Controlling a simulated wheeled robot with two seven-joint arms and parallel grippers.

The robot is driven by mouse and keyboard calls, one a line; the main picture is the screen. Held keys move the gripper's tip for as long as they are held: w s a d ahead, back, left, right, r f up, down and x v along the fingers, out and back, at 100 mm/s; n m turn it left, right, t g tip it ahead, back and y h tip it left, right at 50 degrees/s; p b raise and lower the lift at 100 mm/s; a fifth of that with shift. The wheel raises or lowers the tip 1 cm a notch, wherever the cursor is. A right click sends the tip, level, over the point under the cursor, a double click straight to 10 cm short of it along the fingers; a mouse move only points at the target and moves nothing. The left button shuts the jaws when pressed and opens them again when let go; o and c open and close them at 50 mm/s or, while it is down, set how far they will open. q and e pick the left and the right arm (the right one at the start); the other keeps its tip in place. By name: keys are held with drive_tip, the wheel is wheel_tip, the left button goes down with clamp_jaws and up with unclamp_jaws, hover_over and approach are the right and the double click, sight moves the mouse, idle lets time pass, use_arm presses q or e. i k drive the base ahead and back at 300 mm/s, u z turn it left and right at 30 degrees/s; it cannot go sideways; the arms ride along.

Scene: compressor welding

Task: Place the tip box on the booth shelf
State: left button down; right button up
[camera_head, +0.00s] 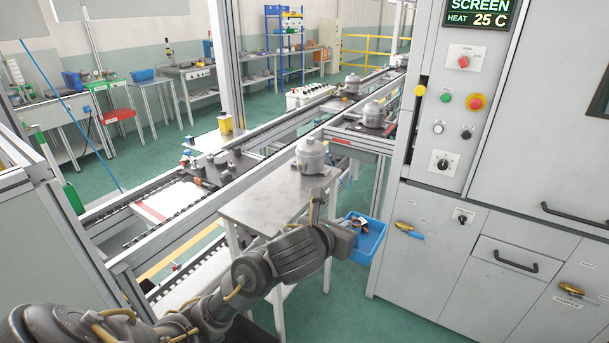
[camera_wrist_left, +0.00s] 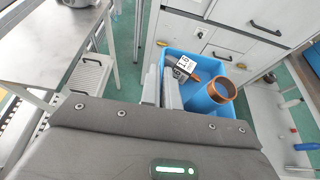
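The tip box (camera_wrist_left: 184,68), a small dark box with a white label reading 1.6, shows in the left wrist view at the blue bin (camera_wrist_left: 202,103), beside a copper ring (camera_wrist_left: 222,90). The blue bin also shows in the head view (camera_head: 367,246). My left gripper (camera_wrist_left: 161,84) is over the bin's left side, its two grey fingers close together and left of the tip box. Whether they are parted or shut is unclear; the box does not appear between them. In the head view my left wrist partly covers the bin. No booth shelf can be made out. My right gripper is not in view.
A grey side table (camera_head: 262,205) with a metal compressor housing (camera_head: 310,156) stands left of the bin. A tall grey cabinet (camera_head: 420,240) with buttons and drawers is to the right. A conveyor (camera_head: 190,215) runs behind the table. Green floor shows around the bin.

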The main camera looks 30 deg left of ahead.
sight(277, 188)
drive_tip(key=i, duration=1.55)
drive_tip(key=u, duration=1.6)
